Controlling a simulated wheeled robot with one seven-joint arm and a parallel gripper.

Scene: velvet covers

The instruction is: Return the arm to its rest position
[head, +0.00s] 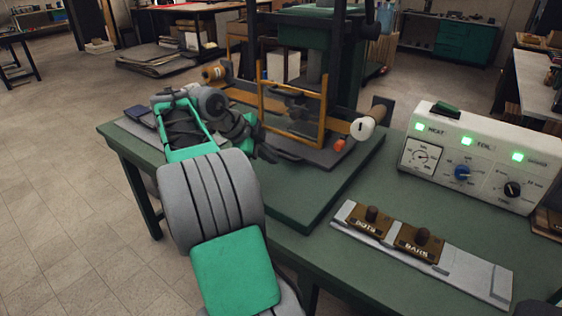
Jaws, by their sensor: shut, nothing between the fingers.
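My arm, in grey and green, rises from the bottom of the head view and bends over the left part of the green workbench (330,215). My gripper (272,152) is dark and small at the far end of the arm, low in front of the press frame. It is shut, with nothing seen in it. My own arm links partly hide the bench's left end. Whether the gripper touches the press base cannot be told.
A press with an orange frame (262,105) and a roll marked 1 (362,128) stands close to the gripper. A white control box (475,160) with green lights is at the right. A metal rail (465,270) holds blocks marked DOTS (362,226) and BARS (412,247). Open floor (60,180) lies left.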

